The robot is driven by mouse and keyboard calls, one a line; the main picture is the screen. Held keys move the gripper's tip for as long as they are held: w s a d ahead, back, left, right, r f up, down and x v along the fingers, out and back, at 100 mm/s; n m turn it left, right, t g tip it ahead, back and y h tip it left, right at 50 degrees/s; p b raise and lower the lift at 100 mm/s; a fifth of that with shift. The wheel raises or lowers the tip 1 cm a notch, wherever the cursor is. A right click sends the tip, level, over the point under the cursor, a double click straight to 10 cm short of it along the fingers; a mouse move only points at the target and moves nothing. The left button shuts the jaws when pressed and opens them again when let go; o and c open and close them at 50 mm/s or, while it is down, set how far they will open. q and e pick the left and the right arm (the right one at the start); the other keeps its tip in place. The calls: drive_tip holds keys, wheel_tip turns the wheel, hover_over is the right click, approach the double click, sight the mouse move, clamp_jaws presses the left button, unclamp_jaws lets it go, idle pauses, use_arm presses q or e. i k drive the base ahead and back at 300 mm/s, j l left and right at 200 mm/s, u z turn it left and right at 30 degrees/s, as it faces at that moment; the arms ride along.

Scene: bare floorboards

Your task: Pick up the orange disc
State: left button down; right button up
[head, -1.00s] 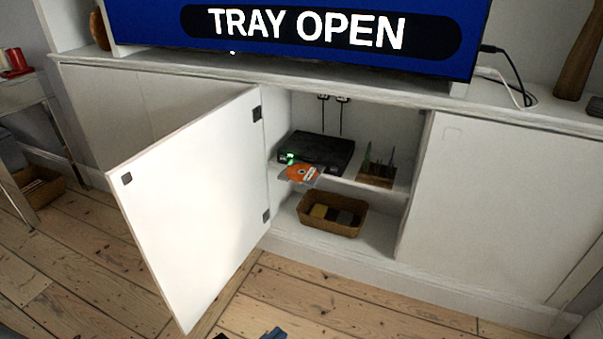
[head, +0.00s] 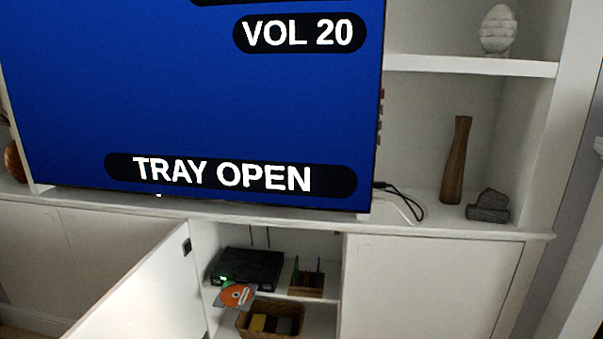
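The orange disc (head: 236,296) lies on the extended tray of a black disc player (head: 249,267), which stands on the upper shelf of the open cabinet. A small green light shows at the player's front left. The television (head: 190,100) above reads "TRAY OPEN" and "VOL 20". Neither of my grippers is in this view.
The white cabinet door (head: 140,288) stands open to the left of the disc. A basket (head: 250,325) with blocks sits below the disc. A wooden holder (head: 307,283) stands right of the player. A brown vase (head: 456,160) and grey stones (head: 488,206) stand on the cabinet top.

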sight(234, 296)
drive_tip(key=i+l+u, duration=0.15)
drive_tip(key=l+u, duration=0.2)
drive_tip(key=l, duration=0.45)
drive_tip(key=l+u, duration=0.4)
drive_tip(key=l, duration=0.4)
drive_tip(key=i+l, duration=0.05)
